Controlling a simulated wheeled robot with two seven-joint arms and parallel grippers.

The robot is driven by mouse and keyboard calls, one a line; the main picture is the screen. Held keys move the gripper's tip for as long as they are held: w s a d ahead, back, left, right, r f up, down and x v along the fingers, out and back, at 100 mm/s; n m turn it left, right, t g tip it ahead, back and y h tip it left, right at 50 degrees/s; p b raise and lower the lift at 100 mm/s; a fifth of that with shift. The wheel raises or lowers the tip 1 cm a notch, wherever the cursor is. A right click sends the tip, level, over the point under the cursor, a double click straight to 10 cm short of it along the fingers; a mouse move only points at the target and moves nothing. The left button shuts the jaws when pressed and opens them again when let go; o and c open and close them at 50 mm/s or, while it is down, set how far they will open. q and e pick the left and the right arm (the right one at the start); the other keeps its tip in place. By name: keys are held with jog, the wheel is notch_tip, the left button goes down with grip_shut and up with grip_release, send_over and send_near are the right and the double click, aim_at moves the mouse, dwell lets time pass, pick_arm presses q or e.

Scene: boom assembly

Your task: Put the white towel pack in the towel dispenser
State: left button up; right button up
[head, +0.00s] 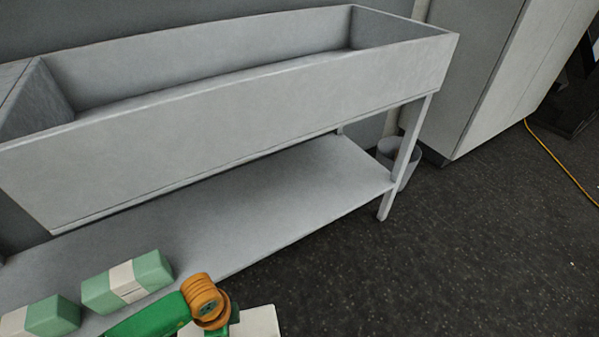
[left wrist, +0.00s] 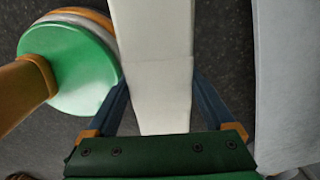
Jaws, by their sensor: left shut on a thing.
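The white towel pack (left wrist: 153,40) is a long pale block between the blue fingers of my left gripper (left wrist: 157,85) in the left wrist view. The fingers are shut on its two sides. In the head view a white piece (head: 258,322), apparently the same pack, shows at the bottom edge beside my green and orange left arm; the fingers are hidden there. The towel dispenser is not seen in either view. My right gripper is not in view.
A long grey trough sink (head: 250,103) stands above a lower shelf (head: 290,185). Two green packs with white bands lie on the shelf, one whole (head: 128,282) and one cut by the frame edge (head: 45,318). A grey bin (head: 390,150) stands behind the right leg.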

pick_arm(q)
jog(key=w+r+m, duration=0.1)
jog(key=r+m, duration=0.1)
jog(key=m, duration=0.2)
jog(key=w+d+r+m, duration=0.1)
jog(key=r+m, duration=0.1)
jog(key=m, duration=0.3)
jog(key=w+r+m, duration=0.2)
jog(key=r+m, duration=0.1)
jog(key=m, duration=0.1)
jog(key=shift+d, duration=0.35)
notch_tip(320, 180, up, 45)
jog(key=s+a+n+p, duration=0.1)
jog(key=n+p, duration=2.6)
jog(key=n, duration=0.1)
jog(key=shift+s+a+f, duration=0.15)
jog(key=shift+s, duration=0.15)
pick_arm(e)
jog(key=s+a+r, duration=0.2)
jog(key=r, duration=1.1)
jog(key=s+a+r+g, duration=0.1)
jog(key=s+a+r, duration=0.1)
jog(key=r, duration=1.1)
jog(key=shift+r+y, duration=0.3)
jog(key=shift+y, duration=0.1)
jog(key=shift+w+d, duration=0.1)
